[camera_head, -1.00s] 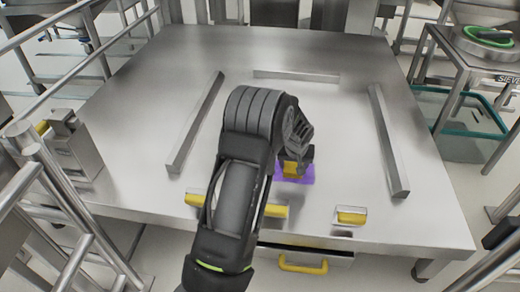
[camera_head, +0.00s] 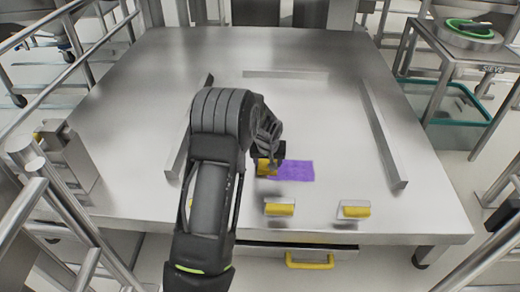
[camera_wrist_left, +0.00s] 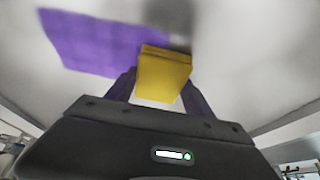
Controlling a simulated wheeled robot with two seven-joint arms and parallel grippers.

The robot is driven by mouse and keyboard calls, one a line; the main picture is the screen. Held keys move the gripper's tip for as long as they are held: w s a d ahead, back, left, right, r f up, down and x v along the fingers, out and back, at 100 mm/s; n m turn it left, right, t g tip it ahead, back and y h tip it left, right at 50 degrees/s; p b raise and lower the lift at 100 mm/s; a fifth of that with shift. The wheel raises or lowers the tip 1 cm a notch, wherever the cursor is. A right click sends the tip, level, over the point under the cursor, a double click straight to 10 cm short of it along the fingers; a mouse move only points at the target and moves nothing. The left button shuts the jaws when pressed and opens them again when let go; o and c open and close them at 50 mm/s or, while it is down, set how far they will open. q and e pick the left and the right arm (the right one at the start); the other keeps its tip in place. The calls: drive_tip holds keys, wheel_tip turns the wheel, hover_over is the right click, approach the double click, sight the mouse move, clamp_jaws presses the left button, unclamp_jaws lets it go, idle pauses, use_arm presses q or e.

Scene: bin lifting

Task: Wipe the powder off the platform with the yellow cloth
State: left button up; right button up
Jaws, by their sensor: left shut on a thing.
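The steel platform (camera_head: 330,110) fills the middle of the head view. A flat purple patch (camera_head: 297,171), which looks like the powder, lies on it towards the front; it also shows in the left wrist view (camera_wrist_left: 85,42). My left gripper (camera_head: 268,160) is low over the platform at the patch's left edge, shut on the yellow cloth (camera_wrist_left: 165,72). The cloth also shows in the head view (camera_head: 264,168). The gripper and arm may hide part of the patch's left side. I cannot tell whether the cloth touches the surface. My right gripper is not in view.
Steel bars stand on the platform at the left (camera_head: 177,160), back (camera_head: 286,75) and right (camera_head: 385,140). Two yellow-handled pieces (camera_head: 280,209) (camera_head: 354,211) sit at the front edge. A drawer with a yellow handle (camera_head: 310,262) is below. A side table holds a green-rimmed sieve (camera_head: 470,28).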

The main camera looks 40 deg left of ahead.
use_arm(q)
wheel_tip(320, 180, up, 3)
drive_tip(key=shift+s+a+r+p, duration=0.1)
drive_tip(key=shift+r+p, duration=0.1)
drive_tip(key=shift+p, duration=0.8)
wheel_tip(320, 180, up, 3)
drive_tip(key=shift+f+p, duration=0.1)
drive_tip(key=shift+p, duration=1)
drive_tip(key=shift+r+p, duration=0.6)
drive_tip(key=shift+r, duration=0.35)
